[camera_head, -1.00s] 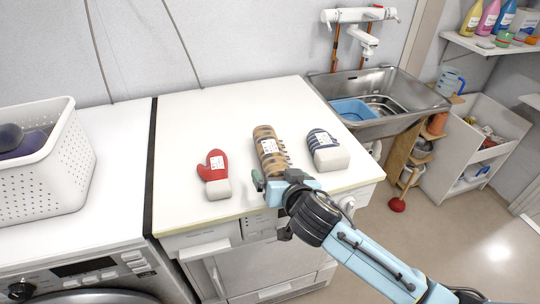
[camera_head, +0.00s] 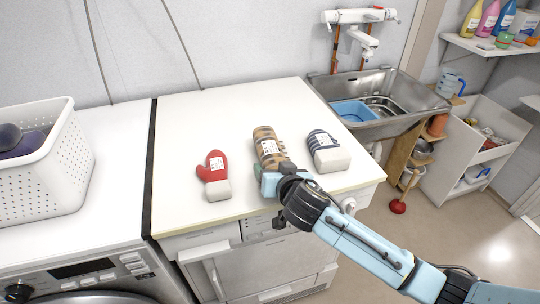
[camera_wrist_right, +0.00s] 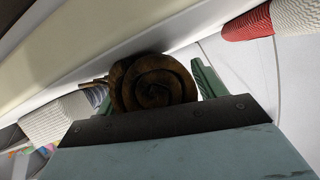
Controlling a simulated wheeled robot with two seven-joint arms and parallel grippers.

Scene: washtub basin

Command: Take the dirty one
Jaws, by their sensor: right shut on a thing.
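A brown rolled cloth (camera_head: 267,148) with dark stripes and a white label lies on the white top, in the middle of three items. A red mitten (camera_head: 213,165) with a pale cuff lies to its left. A navy-and-white striped item (camera_head: 322,142) with a white end lies to its right. My right gripper (camera_head: 270,180) is shut on the near end of the brown roll. In the right wrist view the roll's spiral end (camera_wrist_right: 155,82) sits between the green fingers. My left gripper is not in view.
A white perforated basket (camera_head: 45,175) with dark purple things stands on the washing machine at left. A metal sink (camera_head: 420,100) with a blue tub (camera_head: 355,110) stands at back right. The white top (camera_head: 200,115) is clear behind the items.

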